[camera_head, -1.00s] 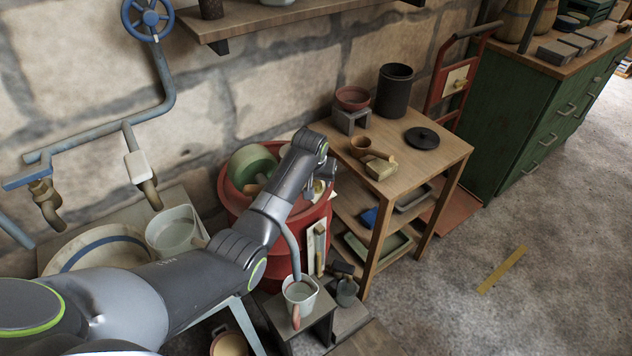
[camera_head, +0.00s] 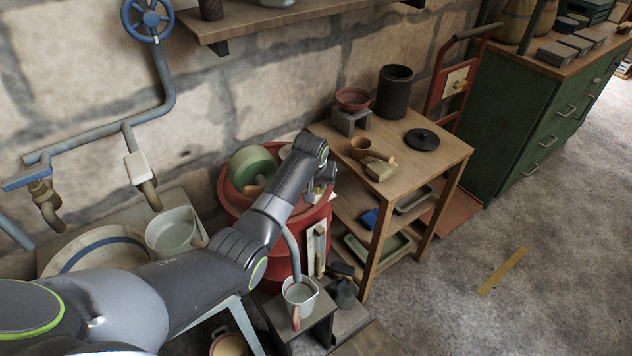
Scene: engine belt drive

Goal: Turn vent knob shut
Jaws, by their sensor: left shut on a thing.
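My left arm reaches from the lower left across the red drum (camera_head: 305,262). My left gripper (camera_head: 322,190) is at the drum's upper right side, partly hidden behind its own wrist. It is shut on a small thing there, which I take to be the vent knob. The knob itself is mostly hidden by the gripper, so its angle cannot be told. A pale upright panel with a handle (camera_head: 318,248) is on the drum's side below the gripper. My right gripper is not in view.
A wooden table (camera_head: 445,150) with a bowl, dark canister and black lid stands right of the drum. A mug (camera_head: 299,294) stands on a low stand below the arm. A blue valve wheel (camera_head: 148,18) and pipes are on the wall. The floor at right is clear.

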